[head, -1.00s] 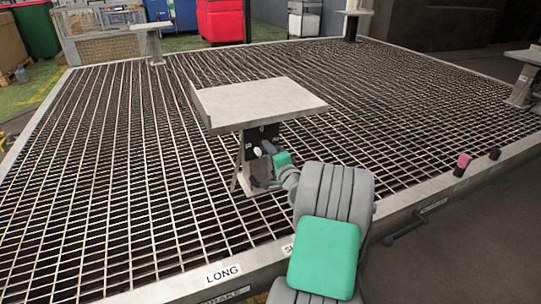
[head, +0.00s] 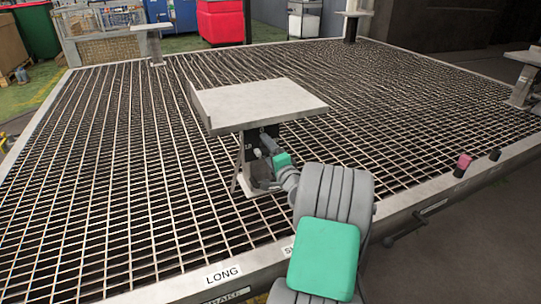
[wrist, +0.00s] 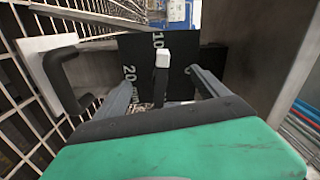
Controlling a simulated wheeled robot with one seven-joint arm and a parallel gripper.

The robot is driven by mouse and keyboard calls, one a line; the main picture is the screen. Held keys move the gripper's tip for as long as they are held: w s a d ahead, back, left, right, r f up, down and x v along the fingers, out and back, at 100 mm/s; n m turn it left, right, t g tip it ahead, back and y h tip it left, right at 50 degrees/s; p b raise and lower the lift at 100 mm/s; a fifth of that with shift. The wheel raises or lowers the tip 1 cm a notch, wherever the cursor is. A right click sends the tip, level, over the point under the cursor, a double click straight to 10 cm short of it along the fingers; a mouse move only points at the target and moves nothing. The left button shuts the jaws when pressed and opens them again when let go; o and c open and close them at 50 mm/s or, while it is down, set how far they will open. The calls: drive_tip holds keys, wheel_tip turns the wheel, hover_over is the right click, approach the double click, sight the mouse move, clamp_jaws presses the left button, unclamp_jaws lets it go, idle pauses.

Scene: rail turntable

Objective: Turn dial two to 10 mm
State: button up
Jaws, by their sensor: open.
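A black dial plate (wrist: 185,62) faces my wrist camera, with white marks "10" at its top and "20 mm" at its left. A dark lever with a white tip (wrist: 162,59) stands out from it, its white end just below the "10". My gripper (wrist: 166,88) is open, with one finger on each side of the lever; I cannot tell whether either touches it. In the head view the dial plate (head: 251,139) sits under a grey-topped stand, and my gripper (head: 266,148) reaches to it, partly hiding it. No dial number is readable.
The stand's grey top (head: 262,102) overhangs the dial. A dark bent handle (wrist: 62,80) is left of the plate in the wrist view. Other stands (head: 156,45) rise from the open grating (head: 120,170). A pink-topped knob (head: 464,161) is on the right edge.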

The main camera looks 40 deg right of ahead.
drive_tip(key=shift+o, duration=0.5)
drive_tip(key=v, duration=0.9)
